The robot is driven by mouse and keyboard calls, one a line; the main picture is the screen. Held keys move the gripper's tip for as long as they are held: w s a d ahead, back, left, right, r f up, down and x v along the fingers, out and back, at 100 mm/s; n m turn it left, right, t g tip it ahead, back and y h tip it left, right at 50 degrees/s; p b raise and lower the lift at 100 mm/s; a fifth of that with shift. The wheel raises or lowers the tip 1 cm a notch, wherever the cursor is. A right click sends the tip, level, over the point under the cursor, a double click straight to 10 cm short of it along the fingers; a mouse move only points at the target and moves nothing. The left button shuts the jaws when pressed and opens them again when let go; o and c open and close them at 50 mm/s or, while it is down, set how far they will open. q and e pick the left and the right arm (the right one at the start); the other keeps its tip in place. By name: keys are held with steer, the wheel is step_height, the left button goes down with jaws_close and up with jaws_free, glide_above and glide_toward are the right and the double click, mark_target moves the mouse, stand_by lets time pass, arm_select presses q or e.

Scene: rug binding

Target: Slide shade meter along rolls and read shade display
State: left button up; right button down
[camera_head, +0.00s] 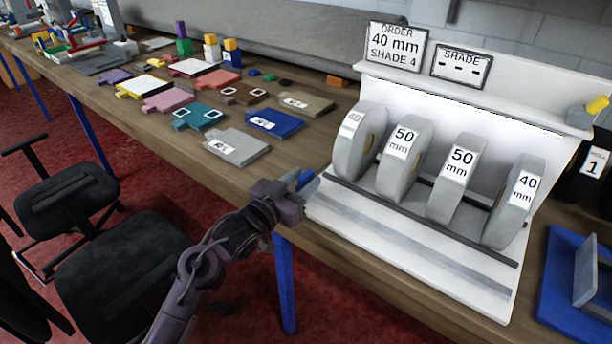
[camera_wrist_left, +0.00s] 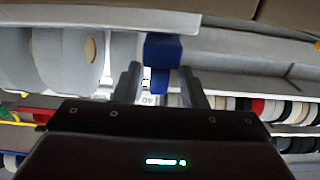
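The white rack (camera_head: 420,262) holds several grey rolls in a row, labelled 40, 50 mm (camera_head: 402,142), 50 mm (camera_head: 459,165) and 40 mm (camera_head: 520,192). The shade display (camera_head: 462,66) on top reads dashes. The order card (camera_head: 397,46) reads 40 mm, shade 4. My left gripper (camera_head: 298,192) is at the rack's left end, in front of the first roll. A blue block (camera_wrist_left: 162,50), which looks like the shade meter, sits between its fingertips in the left wrist view; they appear closed on it. My right gripper is out of view.
Sample cards, including a grey one (camera_head: 237,147) and a blue one (camera_head: 274,123), lie on the wooden table left of the rack. A blue tray (camera_head: 575,300) stands right of it. Black chairs (camera_head: 125,265) stand below the table's front edge.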

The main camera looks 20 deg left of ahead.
arm_select(q)
steer(key=shift+x, duration=0.75)
jaws_close()
